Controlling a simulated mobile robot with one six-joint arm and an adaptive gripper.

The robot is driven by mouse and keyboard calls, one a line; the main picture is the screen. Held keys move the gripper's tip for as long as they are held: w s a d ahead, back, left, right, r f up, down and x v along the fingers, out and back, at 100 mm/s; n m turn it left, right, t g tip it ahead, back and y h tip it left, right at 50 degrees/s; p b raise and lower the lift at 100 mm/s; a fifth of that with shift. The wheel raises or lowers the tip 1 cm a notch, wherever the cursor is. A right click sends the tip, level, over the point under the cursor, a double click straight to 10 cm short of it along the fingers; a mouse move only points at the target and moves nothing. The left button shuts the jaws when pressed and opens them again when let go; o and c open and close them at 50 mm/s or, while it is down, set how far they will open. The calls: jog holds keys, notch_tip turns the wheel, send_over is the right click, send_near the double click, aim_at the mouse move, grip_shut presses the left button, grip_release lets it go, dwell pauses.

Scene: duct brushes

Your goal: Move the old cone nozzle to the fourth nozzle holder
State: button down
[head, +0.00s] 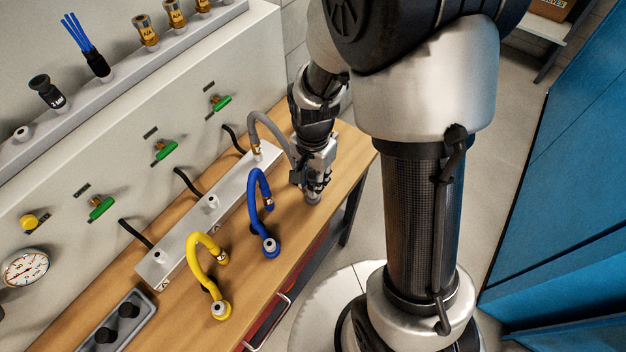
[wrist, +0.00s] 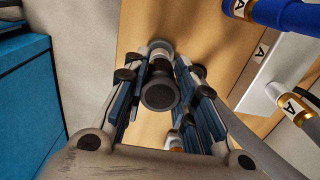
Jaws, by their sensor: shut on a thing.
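My gripper (head: 312,183) is low over the right end of the wooden bench, beside the grey hose (head: 270,124). In the wrist view my gripper (wrist: 166,78) is shut on a dark round-mouthed nozzle (wrist: 160,94), which looks like the old cone nozzle. Its wide mouth faces the camera. A grey ringed end (wrist: 160,48) shows beyond it; whether the two are joined is unclear. In the head view the fingers hide most of the nozzle. The holder rail (head: 118,78) on the wall unit has a bare peg (head: 22,133) at its near left end.
The rail also bears a black cone nozzle (head: 45,90), a blue-bristled brush (head: 92,52) and several brass nozzles (head: 147,32). A blue hose (head: 255,195) and a yellow hose (head: 200,260) arch up left of my gripper. A grey tray (head: 118,325) lies at lower left.

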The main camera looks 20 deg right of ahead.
aim_at(313, 175)
jog(key=shift+r+p, duration=1.85)
jog(key=shift+r, duration=0.5)
